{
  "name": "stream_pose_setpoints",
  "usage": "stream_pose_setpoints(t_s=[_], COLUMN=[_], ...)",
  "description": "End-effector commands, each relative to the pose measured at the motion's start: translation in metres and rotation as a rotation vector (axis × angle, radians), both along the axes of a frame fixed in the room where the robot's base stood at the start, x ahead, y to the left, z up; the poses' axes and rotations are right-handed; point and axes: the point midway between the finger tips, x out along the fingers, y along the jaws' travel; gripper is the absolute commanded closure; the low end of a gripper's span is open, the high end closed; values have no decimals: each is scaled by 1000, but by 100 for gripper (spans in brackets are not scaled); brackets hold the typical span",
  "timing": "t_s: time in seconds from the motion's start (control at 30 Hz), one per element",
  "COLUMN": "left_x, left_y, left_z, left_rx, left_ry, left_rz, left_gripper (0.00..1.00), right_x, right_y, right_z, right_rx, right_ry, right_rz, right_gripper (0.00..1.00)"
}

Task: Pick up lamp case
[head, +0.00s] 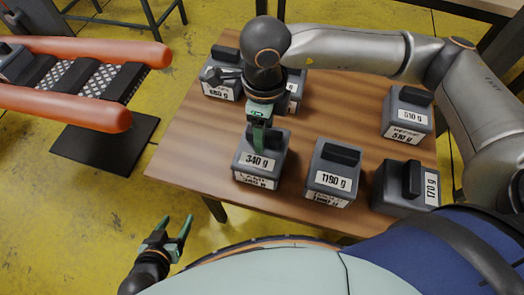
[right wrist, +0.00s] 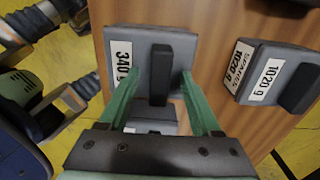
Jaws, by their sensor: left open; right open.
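The lamp case is the dark grey box (head: 248,172) marked 340 g, at the front left of the wooden table. Its lower label is partly legible. My right gripper (head: 259,138) is just above it, pointing down and open. In the right wrist view the 340 g case (right wrist: 121,42) has a black handle (right wrist: 160,62) on top, and the open fingers (right wrist: 158,76) are on either side of the handle's line. I cannot tell how far they reach down beside it. My left gripper (head: 176,222) is open and empty, low over the yellow floor left of the table.
The 1190 g case (head: 320,186) stands right of the lamp case, and the 170 g case (head: 390,200) beyond it. The 510 g case (head: 407,122) and 680 g case (head: 222,88) stand further back. An orange-tubed boat (head: 70,100) is at left. The table's left middle (head: 195,140) is bare.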

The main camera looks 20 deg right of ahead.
Motion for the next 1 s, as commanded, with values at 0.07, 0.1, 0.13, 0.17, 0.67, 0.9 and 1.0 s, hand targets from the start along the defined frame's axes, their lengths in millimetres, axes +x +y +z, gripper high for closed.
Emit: stream_pose_setpoints(t_s=[0.07, 0.1, 0.13, 0.17, 0.67, 0.9, 1.0], left_x=[0, 0, 0, 0, 0, 0, 0], left_y=[1, 1, 1, 1, 1, 1, 1], left_z=[-1, -1, 0, 0, 0, 0, 0], left_rx=[1, 1, 1, 1, 1, 1, 1], left_ry=[0, 1, 1, 1, 0, 0, 0], left_rz=[1, 1, 1, 1, 1, 1, 1], left_gripper=[35, 35, 35, 35, 35, 35, 35], right_x=[0, 0, 0, 0, 0, 0, 0], right_y=[0, 0, 0, 0, 0, 0, 0], right_z=[-6, -7, -7, -7, -7, -6, -7], right_rx=[1, 1, 1, 1, 1, 1, 1], right_ry=[0, -1, -1, -1, -1, -1, -1], right_rz=[0, 0, 0, 0, 1, 1, 1], right_gripper=[35, 35, 35, 35, 76, 100, 100])
